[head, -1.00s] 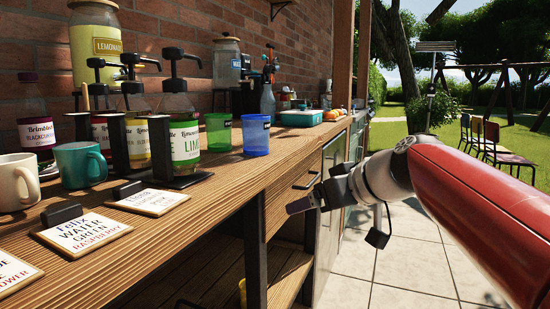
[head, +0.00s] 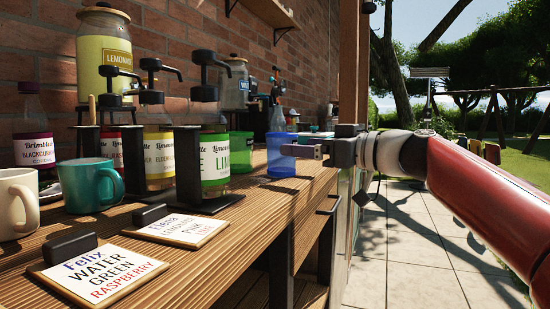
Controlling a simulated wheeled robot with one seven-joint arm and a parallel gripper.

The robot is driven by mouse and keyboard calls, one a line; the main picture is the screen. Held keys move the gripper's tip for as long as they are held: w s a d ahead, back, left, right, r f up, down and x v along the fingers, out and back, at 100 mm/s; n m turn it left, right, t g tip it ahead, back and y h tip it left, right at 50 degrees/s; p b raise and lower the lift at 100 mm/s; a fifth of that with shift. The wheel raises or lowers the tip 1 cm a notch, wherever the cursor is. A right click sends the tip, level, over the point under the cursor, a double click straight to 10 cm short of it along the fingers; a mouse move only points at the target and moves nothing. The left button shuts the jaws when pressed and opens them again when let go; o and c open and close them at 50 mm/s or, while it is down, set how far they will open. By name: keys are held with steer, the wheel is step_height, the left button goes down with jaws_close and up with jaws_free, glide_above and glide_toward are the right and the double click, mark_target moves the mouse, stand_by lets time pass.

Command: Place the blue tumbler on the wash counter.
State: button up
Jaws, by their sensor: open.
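The blue tumbler (head: 281,168) stands upright on the wooden counter (head: 215,262), close to its right edge. My gripper (head: 288,151) is open and reaches in from the right, its fingers pointing left across the tumbler's upper part in the picture. I cannot tell whether the fingers are around the tumbler, in front of it or touching it. I cannot make out the wash counter for sure; the far end of the counter is mostly hidden behind my gripper and arm.
A green tumbler (head: 241,150) stands just left of the blue one. Syrup bottles with pumps, such as the lime one (head: 215,160), stand nearer. A teal mug (head: 93,184), a cream mug (head: 17,200) and name cards (head: 98,268) lie along the front. Paving (head: 410,250) is right.

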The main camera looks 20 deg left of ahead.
mark_target(281, 141)
steer(key=p+x, duration=0.1)
steer(key=x, duration=0.2)
steer(key=r+p+x, duration=0.1)
steer(key=x, duration=0.1)
steer(key=shift+s+a+p, duration=0.25)
steer(key=shift+a+p, duration=0.1)
steer(key=shift+w+a+f, duration=0.1)
steer(key=shift+a+f, duration=0.05)
steer(key=shift+a, duration=0.05)
steer(key=c, duration=1.1)
steer(key=shift+c, duration=0.2)
step_height(281, 141, up, 20)
steer(key=p, duration=1)
